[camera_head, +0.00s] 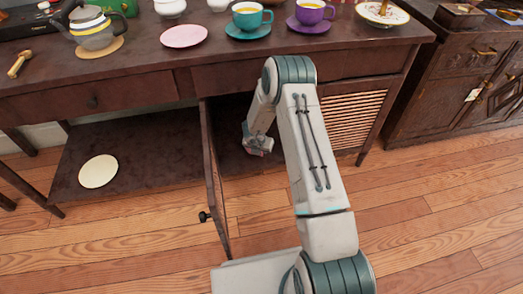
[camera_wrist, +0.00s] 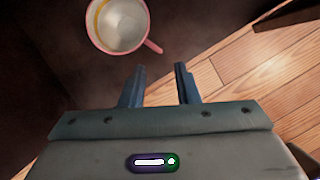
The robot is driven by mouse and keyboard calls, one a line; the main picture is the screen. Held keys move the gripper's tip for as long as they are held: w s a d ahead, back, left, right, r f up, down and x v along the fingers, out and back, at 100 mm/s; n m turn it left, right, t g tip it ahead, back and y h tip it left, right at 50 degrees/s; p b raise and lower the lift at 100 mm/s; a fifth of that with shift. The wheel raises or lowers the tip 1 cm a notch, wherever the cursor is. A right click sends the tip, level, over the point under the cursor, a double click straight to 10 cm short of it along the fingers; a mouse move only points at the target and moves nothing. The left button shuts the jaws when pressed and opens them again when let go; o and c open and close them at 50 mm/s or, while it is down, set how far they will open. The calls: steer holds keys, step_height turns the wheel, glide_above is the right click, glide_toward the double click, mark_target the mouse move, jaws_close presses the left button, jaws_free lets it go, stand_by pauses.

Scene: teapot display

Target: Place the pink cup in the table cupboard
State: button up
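The pink cup (camera_wrist: 122,42) stands on a dark surface in the wrist view, its opening facing the camera and its handle pointing to the lower right. In the head view it cannot be clearly made out. My gripper (camera_wrist: 160,80) is open, with nothing between its fingers, and the cup is apart from it, ahead of the fingertips. In the head view my gripper (camera_head: 258,147) reaches low into the table cupboard (camera_head: 232,160), behind its open door (camera_head: 213,185). My arm hides part of the cupboard.
An empty pink saucer (camera_head: 184,36) lies on the tabletop, beside the teal cup (camera_head: 248,16) and purple cup (camera_head: 309,12) on their saucers. A grey teapot (camera_head: 95,36) stands at left. A pale plate (camera_head: 98,171) lies on the lower shelf. The foreground floor has free room.

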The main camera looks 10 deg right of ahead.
steer(key=v, duration=0.4)
steer(key=shift+r+p, duration=0.1)
steer(key=shift+p, duration=0.3)
